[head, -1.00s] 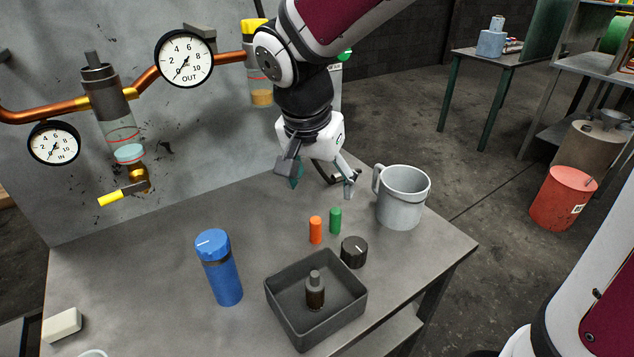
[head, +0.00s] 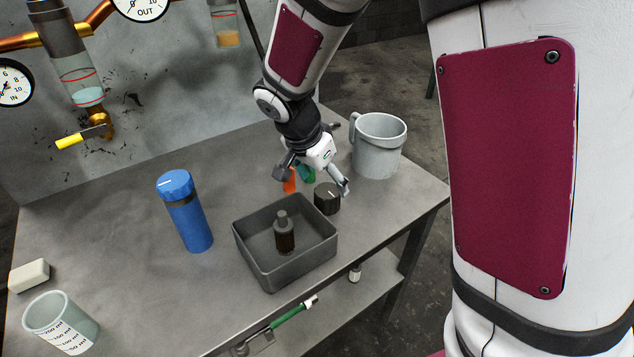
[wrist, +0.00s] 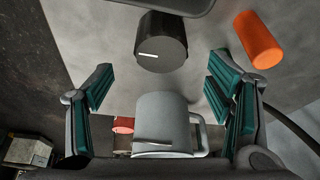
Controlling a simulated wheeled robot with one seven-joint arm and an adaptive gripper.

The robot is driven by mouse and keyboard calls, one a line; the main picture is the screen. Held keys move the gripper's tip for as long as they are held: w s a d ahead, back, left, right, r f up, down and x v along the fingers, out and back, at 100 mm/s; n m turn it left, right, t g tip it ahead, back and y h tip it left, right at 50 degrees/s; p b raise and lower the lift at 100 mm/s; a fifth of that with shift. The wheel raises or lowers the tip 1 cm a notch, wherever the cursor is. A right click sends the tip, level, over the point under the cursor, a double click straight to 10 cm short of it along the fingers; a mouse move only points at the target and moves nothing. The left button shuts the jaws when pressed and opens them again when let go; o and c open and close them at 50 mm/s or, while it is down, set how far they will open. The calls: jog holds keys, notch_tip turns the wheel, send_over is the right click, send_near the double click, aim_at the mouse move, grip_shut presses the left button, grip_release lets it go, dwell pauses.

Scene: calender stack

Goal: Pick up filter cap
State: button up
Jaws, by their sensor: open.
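The likely filter cap is a short black cylinder with a white mark (head: 327,199). It stands on the bench just right of the grey tray. My gripper (head: 312,184) is open and empty, above and close to the cap. In the wrist view the cap (wrist: 162,45) lies beyond the fingertips, roughly centred between the spread fingers (wrist: 160,88), and nothing touches it. The orange cylinder (wrist: 260,40) stands near the right finger in that view. In the head view the gripper partly hides the orange cylinder (head: 290,182); the green one is hard to tell from the finger pads.
The grey tray (head: 256,258) holds a dark bottle (head: 284,236). A grey mug (head: 379,148) stands behind the cap, to the right. A blue bottle (head: 187,213) is left of the tray. A beaker (head: 62,322) and white block (head: 29,275) are at the left.

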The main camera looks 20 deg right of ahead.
aim_at(329, 189)
jog(key=shift+b+x, duration=0.45)
jog(key=shift+x, duration=2.3)
jog(key=shift+w, duration=0.1)
jog(key=shift+c, duration=0.4)
jog(key=c, duration=1)
